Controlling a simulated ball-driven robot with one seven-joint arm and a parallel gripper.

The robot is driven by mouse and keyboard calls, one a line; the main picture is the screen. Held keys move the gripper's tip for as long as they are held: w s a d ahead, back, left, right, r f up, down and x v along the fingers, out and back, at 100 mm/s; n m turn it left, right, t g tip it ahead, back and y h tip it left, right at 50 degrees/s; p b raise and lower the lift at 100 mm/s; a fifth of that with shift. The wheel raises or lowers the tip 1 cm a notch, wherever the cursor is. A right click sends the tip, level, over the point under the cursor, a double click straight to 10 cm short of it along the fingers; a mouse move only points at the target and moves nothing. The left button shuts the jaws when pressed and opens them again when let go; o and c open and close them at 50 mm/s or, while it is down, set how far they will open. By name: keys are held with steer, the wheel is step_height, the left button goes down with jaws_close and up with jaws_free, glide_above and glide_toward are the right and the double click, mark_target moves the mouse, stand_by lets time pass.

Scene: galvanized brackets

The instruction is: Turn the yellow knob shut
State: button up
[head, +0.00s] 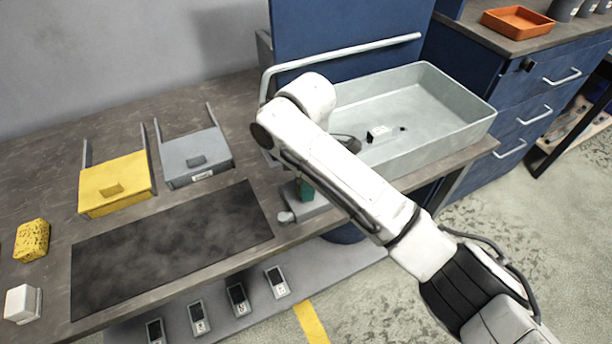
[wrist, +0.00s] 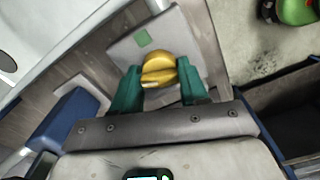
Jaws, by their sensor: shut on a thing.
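The yellow knob (wrist: 158,70) shows in the wrist view, a round knob with a raised grip bar across it, on a grey plate (wrist: 188,35) with a green square mark (wrist: 142,38) beyond it. My gripper (wrist: 160,84) has green fingers on both sides of the knob's bar and is shut on it. In the head view my arm hides the knob; only part of a green finger (head: 305,190) shows above the grey base (head: 318,209) at the bench's front edge.
A grey basin (head: 455,98) stands behind my arm, with a rail (head: 345,50) at its back. A dark mat (head: 170,245), a yellow drawer (head: 115,183), a grey drawer (head: 195,157) and a sponge (head: 32,239) are on the bench to the left.

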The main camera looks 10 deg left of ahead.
steer(key=shift+n+p, duration=0.45)
steer(key=shift+n, duration=1.35)
steer(key=o, duration=1.1)
steer(key=shift+c, duration=0.2)
step_height(320, 180, up, 11)
steer(key=shift+p, duration=0.4)
steer(key=shift+f, duration=0.15)
